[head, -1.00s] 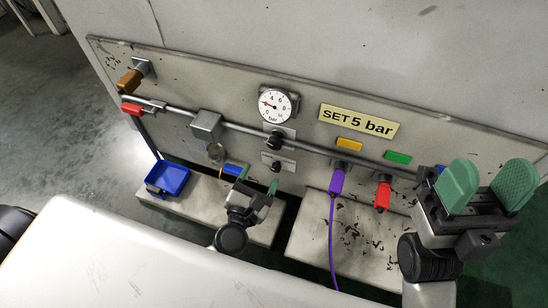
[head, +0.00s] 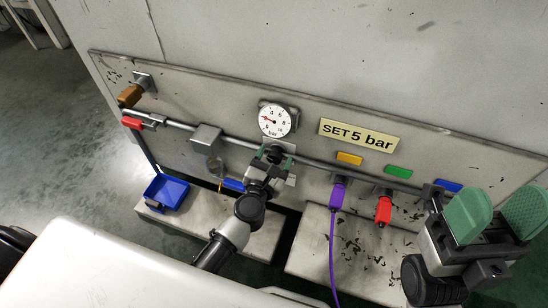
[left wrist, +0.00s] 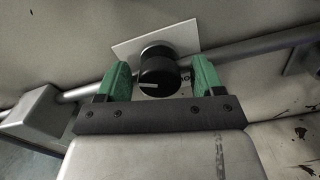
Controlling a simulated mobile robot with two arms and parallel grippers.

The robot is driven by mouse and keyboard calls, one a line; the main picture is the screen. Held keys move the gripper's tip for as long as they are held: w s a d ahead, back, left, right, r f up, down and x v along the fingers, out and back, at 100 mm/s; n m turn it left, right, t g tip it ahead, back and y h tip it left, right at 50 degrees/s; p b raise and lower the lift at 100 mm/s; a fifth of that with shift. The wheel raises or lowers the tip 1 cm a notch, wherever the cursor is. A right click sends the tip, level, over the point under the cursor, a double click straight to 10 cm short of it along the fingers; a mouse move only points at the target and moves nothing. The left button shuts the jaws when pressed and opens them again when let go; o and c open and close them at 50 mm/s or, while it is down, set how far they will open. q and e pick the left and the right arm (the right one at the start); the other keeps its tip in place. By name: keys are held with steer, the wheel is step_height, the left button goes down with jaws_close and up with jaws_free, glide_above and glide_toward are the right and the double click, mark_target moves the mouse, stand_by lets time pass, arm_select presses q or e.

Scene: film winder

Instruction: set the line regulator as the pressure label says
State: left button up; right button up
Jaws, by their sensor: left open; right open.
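The pressure label (head: 358,134) reads "SET 5 bar" on the panel. The round gauge (head: 277,120) left of it has its red needle pointing left, near 2 as far as I can read. The black regulator knob (left wrist: 158,70) sits on a pale plate on the pipe below the gauge, with a light mark toward its lower left. My left gripper (head: 274,160) is open, its green fingers on either side of the knob; contact is unclear. In the head view it partly hides the knob and covers the lower knob. My right gripper (head: 497,218) is open and empty at the right.
A pipe (head: 318,163) runs across the panel. A grey box (head: 206,137) and blue tray (head: 166,192) are left. A purple connector (head: 338,193) with cable and a red connector (head: 383,209) hang right of my left gripper. A brown-handled valve (head: 131,94) is far left.

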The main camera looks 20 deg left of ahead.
arm_select(q)
steer(key=c, duration=0.9)
